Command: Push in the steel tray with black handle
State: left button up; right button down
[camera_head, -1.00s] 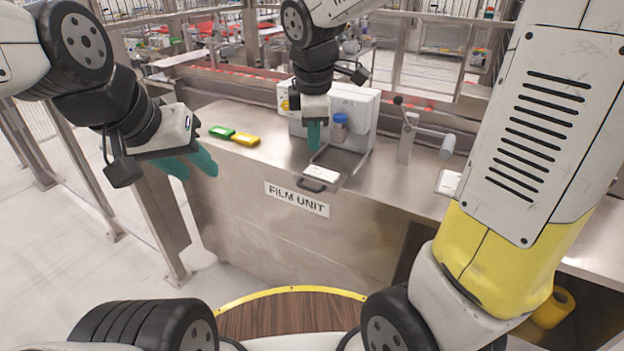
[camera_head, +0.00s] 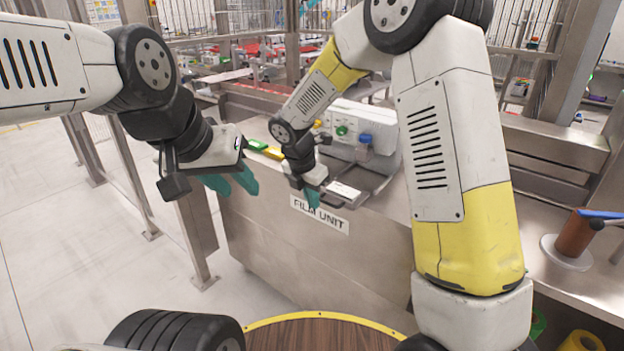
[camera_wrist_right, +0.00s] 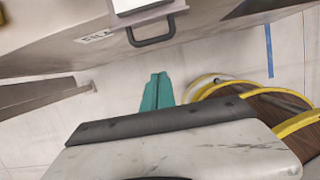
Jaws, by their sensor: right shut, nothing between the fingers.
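The steel tray (camera_head: 354,200) with a white label sticks out over the front edge of the steel bench, below the white machine. Its black handle (camera_head: 331,204) is partly hidden by my right gripper in the head view. In the right wrist view the black handle (camera_wrist_right: 152,38) shows whole, on the tray's front (camera_wrist_right: 150,14). My right gripper (camera_head: 312,198) is shut and empty, its teal fingers pointing down in front of the bench, left of the handle. In the wrist view its fingertips (camera_wrist_right: 157,80) are apart from the handle. My left gripper (camera_head: 230,183) is open and empty, left of the bench.
The white machine (camera_head: 350,122) has a green and a blue knob. Green (camera_head: 257,144) and yellow (camera_head: 273,153) pieces lie on the bench top to the left. The bench front bears a "FILM UNIT" sign (camera_head: 320,215). The floor (camera_head: 90,250) at left is clear.

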aim_at(346, 187)
jog(key=w+d+f, duration=0.1)
jog(key=w, duration=0.1)
jog(key=w+d+f, duration=0.1)
jog(key=shift+w+d+f, duration=0.3)
jog(key=shift+w+d, duration=0.1)
jog(key=w+d, duration=0.2)
jog(key=w, duration=0.1)
jog(key=w+d, duration=0.2)
jog(key=w, duration=0.1)
jog(key=w+d, duration=0.2)
jog(key=w, duration=0.1)
jog(key=shift+d, duration=0.2)
jog(key=shift+w+d+r, duration=0.1)
jog(key=shift+w+d, duration=0.25)
jog(key=shift+d, duration=0.05)
